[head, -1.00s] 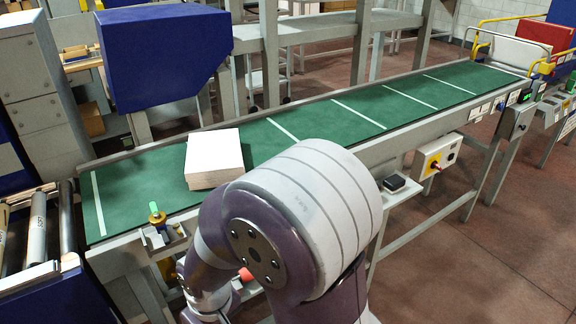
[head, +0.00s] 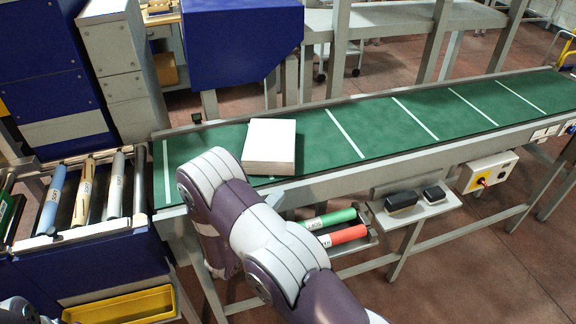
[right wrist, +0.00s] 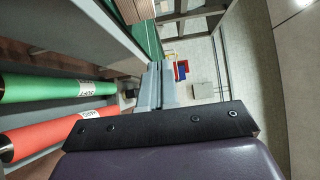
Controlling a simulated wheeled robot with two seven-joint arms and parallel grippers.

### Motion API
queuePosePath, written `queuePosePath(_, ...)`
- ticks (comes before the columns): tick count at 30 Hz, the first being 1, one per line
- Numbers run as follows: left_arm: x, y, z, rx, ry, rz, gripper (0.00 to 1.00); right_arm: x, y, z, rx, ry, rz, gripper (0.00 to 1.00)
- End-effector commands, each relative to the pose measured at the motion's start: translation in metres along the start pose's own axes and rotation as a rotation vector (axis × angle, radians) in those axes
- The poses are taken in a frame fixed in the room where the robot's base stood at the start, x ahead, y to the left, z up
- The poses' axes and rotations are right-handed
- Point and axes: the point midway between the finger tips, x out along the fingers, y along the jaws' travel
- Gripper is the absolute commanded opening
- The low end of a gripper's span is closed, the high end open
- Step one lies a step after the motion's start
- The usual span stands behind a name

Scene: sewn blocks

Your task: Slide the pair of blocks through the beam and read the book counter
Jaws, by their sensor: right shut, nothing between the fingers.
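The pair of blocks (head: 270,146) shows as one pale, flat-topped stack on the near left part of the green belt (head: 380,131); the seam between the two cannot be made out. In the right wrist view my right gripper (right wrist: 155,88) is shut and empty, beside the belt's side, apart from the blocks. A small dark sensor-like part (head: 197,118) sits on the far rail. No counter reading is legible. My left gripper is out of view.
A green roller (head: 328,220) and a red roller (head: 340,236) lie below the belt. Two dark boxes (head: 401,201) stand on a side shelf. A blue housing (head: 242,45) overhangs the belt's far side. A roller table (head: 95,232) joins at left. The belt right of the blocks is clear.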

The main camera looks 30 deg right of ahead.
Motion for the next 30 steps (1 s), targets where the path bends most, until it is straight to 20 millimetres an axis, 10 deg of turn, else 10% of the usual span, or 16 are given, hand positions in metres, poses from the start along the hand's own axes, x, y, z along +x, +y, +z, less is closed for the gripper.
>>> queuePosePath(12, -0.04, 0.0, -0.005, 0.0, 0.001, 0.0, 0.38, 0.086, -0.004, 0.005, -0.001, 0.001, 0.002, 0.0)
queuePosePath(30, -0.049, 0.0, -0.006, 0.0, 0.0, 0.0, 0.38, 0.108, 0.0, 0.028, -0.003, -0.002, 0.004, 0.0)
